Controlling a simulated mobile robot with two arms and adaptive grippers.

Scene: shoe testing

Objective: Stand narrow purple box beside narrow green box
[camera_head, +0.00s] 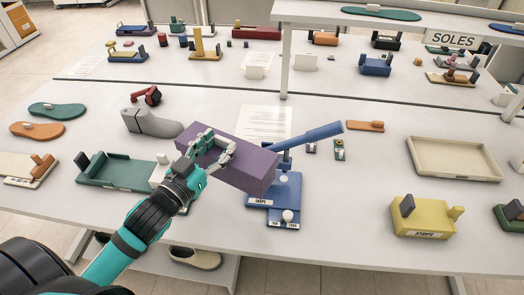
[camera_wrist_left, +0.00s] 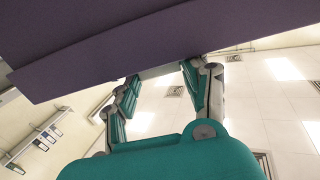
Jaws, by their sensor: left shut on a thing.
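The narrow purple box (camera_head: 243,164) is in the grip of my left gripper (camera_head: 208,148), near the middle of the head view. The box lies lengthwise, running from upper left to lower right, and appears held above the table. It hides part of the blue device behind it. In the left wrist view the purple box (camera_wrist_left: 110,50) fills the top, with the fingers of my left gripper (camera_wrist_left: 160,82) against its lower edge. No narrow green box can be made out clearly. My right gripper is not in view.
A blue lever device (camera_head: 285,195) stands right beside the box. A green tray-like fixture (camera_head: 120,172) and grey shoe last (camera_head: 152,123) are to the left. A yellow fixture (camera_head: 425,215) and beige tray (camera_head: 455,158) are to the right. The table (camera_head: 350,215) is clear between the blue and yellow devices.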

